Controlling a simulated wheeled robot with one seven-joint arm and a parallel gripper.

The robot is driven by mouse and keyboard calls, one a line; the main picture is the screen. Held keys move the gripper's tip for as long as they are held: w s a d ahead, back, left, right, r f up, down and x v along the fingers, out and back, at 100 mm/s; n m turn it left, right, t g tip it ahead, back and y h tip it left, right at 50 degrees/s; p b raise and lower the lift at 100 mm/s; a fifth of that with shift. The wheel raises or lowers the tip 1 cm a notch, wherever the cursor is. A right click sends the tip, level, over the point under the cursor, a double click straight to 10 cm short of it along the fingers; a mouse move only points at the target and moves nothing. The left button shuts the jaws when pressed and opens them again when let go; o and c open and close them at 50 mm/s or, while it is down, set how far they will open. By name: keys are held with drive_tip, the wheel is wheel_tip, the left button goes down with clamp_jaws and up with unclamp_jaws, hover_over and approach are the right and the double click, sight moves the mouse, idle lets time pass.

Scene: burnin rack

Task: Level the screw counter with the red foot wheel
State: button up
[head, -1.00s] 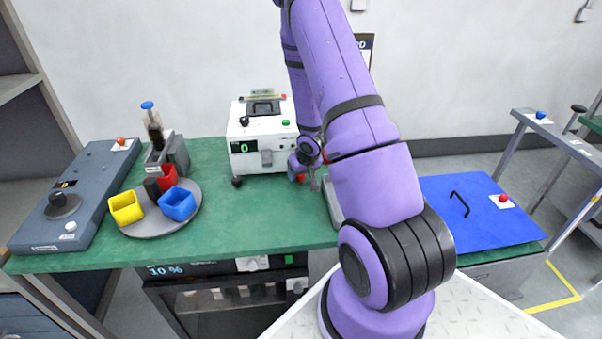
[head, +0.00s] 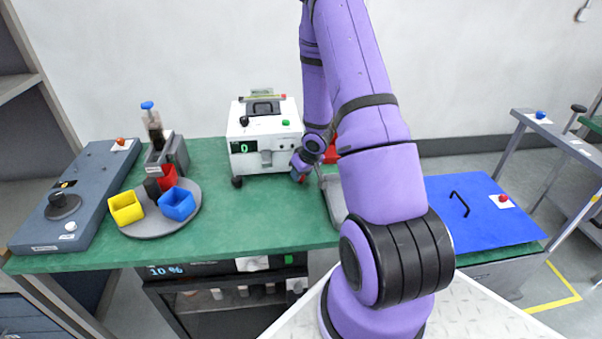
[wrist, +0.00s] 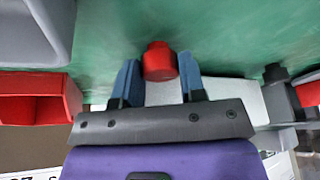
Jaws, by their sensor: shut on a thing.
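The screw counter (head: 262,148) is a white box on the green bench, with a green 0 on its display and a spirit-level tube (head: 262,98) on top. The bubble is too small to read. A black foot (head: 237,182) shows at its front left corner. The red foot wheel (head: 301,179) is at its front right corner, partly hidden by my gripper (head: 300,168). In the wrist view the red foot wheel (wrist: 160,61) sits between the blue fingers of my gripper (wrist: 160,84), which is shut on it.
A grey tray (head: 334,198) lies just right of the gripper, with a red thing (head: 331,153) partly behind my arm. A round grey tray (head: 150,228) with coloured bins stands left. A blue panel (head: 470,225) lies right. The bench front before the counter is clear.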

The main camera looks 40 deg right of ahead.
drive_tip(key=shift+n, duration=0.3)
drive_tip(key=o, duration=0.9)
